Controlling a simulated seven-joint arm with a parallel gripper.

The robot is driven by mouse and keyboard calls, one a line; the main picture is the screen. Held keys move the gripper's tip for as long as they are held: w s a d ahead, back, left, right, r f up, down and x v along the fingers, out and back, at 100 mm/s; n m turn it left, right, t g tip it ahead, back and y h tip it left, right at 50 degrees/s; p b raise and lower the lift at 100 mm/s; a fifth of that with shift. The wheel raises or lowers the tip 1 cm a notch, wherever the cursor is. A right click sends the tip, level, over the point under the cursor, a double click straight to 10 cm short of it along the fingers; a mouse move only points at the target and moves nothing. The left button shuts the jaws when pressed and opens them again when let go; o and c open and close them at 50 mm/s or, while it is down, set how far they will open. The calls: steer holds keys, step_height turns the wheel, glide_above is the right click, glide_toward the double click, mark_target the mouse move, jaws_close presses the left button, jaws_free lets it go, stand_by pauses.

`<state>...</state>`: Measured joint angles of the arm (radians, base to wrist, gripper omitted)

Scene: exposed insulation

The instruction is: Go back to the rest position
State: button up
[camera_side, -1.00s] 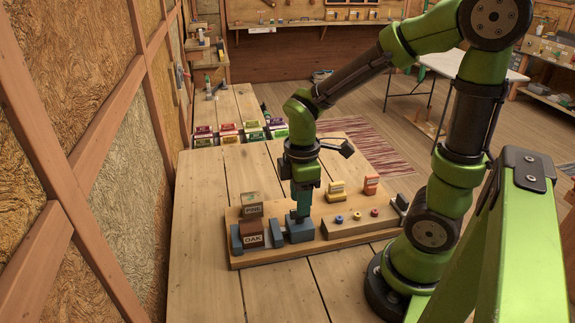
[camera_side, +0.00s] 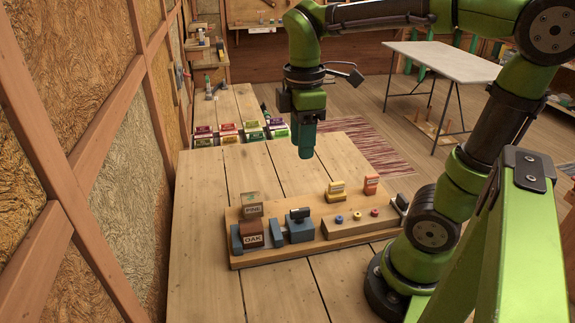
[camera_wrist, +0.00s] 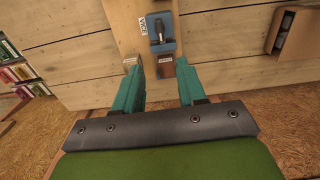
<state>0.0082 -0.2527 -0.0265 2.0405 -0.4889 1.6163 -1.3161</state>
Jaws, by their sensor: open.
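My gripper (camera_side: 306,152) hangs in the air above the table, pointing down, well above the wooden board. In the wrist view its two teal fingers (camera_wrist: 160,92) are apart with nothing held between them. On the board (camera_side: 262,262) below sit a blue-grey vise (camera_side: 298,228), a brown block marked OAK (camera_side: 252,235) and a lighter block marked PINE (camera_side: 251,208). The vise also shows in the wrist view (camera_wrist: 163,42), beyond the fingertips. A dark piece lies on top of the vise.
A yellow holder (camera_side: 336,193) and an orange one (camera_side: 371,185) stand at the board's right, behind small coloured rings (camera_side: 357,216). Several coloured boxes (camera_side: 228,132) line the table's far edge. A wood-framed wall (camera_side: 110,130) is on the left.

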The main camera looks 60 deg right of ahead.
steer(key=a+m+t, duration=0.1)
steer(key=m+t, duration=0.1)
steer(key=m, duration=0.2)
steer(key=s+a+m+t+y, duration=0.1)
steer(key=a+m+t, duration=0.1)
steer(key=m, duration=0.2)
steer(key=s+a+m+t+y, duration=0.1)
steer(key=m+t, duration=0.2)
steer(key=m, duration=0.2)
steer(key=shift+s+a+f, duration=0.1)
steer(key=shift+a+f, duration=0.1)
steer(key=shift+f, duration=0.2)
